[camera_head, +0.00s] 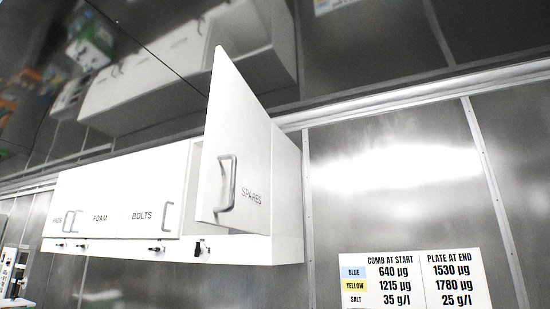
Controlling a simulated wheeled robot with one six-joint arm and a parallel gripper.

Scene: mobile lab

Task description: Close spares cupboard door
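The spares cupboard door (232,140) is white, carries the label SPARES and a grey bar handle (227,183), and stands open, swung out from the right end of a white wall cupboard row. A narrow part of the opening (196,170) shows at the door's left; the inside is mostly hidden behind the door. My gripper is not in view.
Doors labelled FOAM (100,217) and BOLTS (142,214) sit shut to the left. Small dark fittings (200,247) line the strip below. A printed sign (415,278) is at lower right on the metal wall (400,180). The ceiling is reflective.

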